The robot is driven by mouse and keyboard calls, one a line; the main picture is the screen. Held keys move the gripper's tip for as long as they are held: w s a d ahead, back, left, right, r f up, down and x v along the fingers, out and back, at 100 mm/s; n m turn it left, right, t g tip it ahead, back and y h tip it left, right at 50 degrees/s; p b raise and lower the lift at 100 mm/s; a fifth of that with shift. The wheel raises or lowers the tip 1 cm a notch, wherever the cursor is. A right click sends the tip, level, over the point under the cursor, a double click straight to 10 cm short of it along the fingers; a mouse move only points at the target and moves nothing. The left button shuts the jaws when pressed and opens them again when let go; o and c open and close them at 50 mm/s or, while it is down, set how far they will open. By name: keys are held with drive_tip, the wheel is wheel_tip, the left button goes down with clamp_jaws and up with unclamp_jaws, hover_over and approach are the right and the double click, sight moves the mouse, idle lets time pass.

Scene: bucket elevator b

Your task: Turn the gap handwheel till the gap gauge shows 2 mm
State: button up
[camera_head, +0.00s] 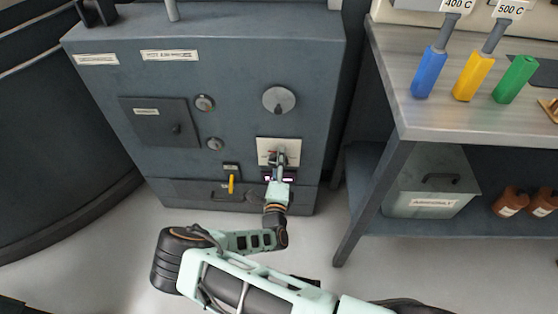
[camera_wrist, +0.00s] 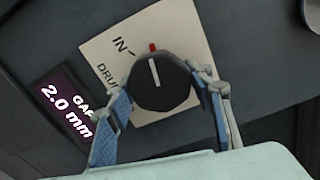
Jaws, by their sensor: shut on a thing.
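The gap handwheel is a black round knob (camera_wrist: 162,88) with a white pointer line, set on a cream plate (camera_wrist: 115,45) in the wrist view. In the head view my gripper (camera_head: 279,160) is at the cream plate (camera_head: 265,147) and hides most of the knob. The gap gauge (camera_wrist: 64,106) is a dark display reading "2.0 mm"; its label is partly covered by my finger.
The grey cabinet front carries a round grey disc (camera_head: 279,99), two small knobs, a small door (camera_head: 160,123) and a yellow lever (camera_head: 231,184). A workbench (camera_head: 470,115) with blue, yellow and green handled tools stands at the right, with a grey box (camera_head: 432,185) beneath.

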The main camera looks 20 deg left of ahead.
drive_tip(key=shift+d, duration=0.1)
drive_tip(key=o, duration=1.1)
drive_tip(key=shift+o, duration=0.2)
drive_tip(key=v, duration=1.2)
